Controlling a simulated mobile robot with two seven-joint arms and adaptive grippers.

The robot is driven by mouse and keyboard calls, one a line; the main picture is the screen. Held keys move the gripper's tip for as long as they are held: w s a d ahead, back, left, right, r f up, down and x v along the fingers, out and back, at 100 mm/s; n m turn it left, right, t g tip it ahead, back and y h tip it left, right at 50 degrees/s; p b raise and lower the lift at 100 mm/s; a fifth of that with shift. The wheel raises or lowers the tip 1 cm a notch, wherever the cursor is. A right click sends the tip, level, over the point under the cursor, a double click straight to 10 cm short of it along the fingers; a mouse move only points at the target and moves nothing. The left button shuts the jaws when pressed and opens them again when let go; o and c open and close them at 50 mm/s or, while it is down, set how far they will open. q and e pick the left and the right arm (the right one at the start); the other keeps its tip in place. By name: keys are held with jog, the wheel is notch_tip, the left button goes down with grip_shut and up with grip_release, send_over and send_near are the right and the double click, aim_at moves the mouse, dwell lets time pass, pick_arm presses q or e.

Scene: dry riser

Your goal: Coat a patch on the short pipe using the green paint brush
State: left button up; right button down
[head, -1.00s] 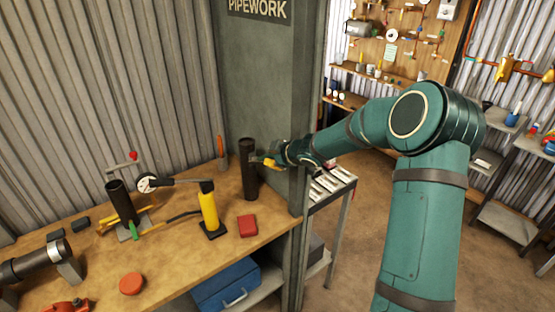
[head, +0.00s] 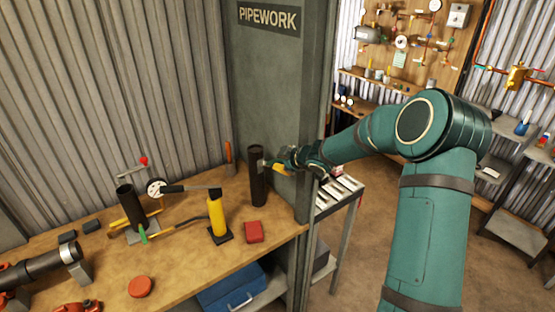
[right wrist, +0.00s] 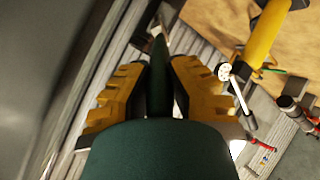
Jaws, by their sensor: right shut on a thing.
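A tall dark upright pipe (head: 257,178) stands on the bench against the grey-green post. A second, shorter-looking dark pipe (head: 131,207) stands upright in a stand farther left. I cannot tell for sure which is the short pipe. My right gripper (head: 295,163) is beside the tall pipe, on its right. It is shut on the green paint brush, whose dark green handle (right wrist: 157,85) lies between the yellow fingers in the right wrist view. The brush tip is small and close to the pipe's upper right side; whether it touches is unclear. My left gripper is not in view.
A yellow cylinder (head: 218,218) on a dark base, a red box (head: 253,231) and a round red lid (head: 140,287) sit on the wooden bench (head: 190,262). The grey-green post (head: 277,90) rises close behind my right gripper. A trolley (head: 338,195) stands right of the post.

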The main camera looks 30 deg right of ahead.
jog(key=shift+w+d, duration=0.1)
jog(key=shift+d, duration=0.75)
jog(key=s+b, duration=0.1)
jog(key=s, duration=0.5)
jog(key=shift+d+b, duration=0.25)
jog(key=shift+b, duration=0.05)
